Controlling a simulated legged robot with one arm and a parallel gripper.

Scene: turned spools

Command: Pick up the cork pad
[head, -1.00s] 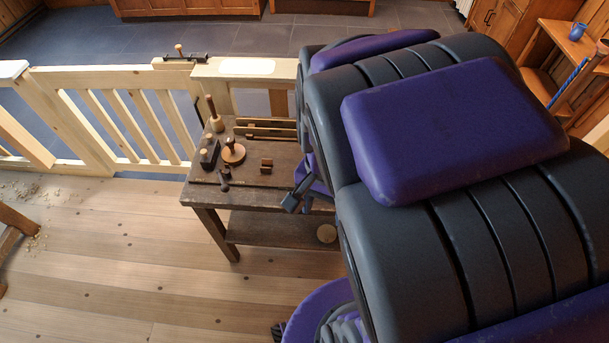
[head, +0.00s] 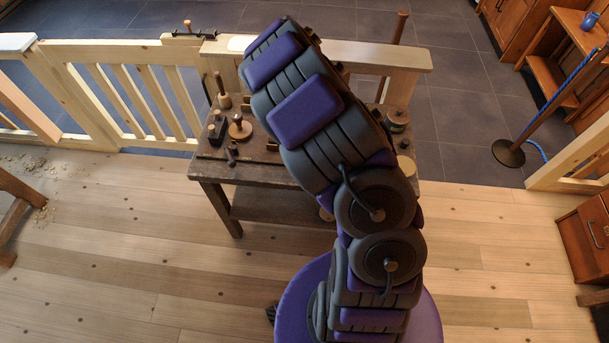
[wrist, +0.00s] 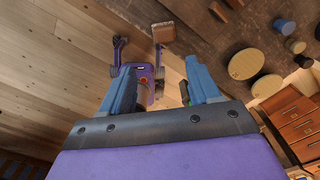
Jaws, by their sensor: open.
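Two round tan discs lie near the edge of the dark wooden bench in the wrist view: a larger speckled disc (wrist: 247,63) and a smaller disc (wrist: 267,86). Either could be the cork pad; I cannot tell which. In the head view a pale round disc (head: 409,172) shows at the bench's right end, partly hidden by my arm.
The workbench (head: 213,172) carries a turned spool (head: 240,127), a mallet-like tool (head: 222,92) and small dark blocks. Spools (head: 397,120) stand at its right. A pale railing (head: 130,95) runs behind. A post with a blue rope (head: 510,152) stands right. The front floor is clear.

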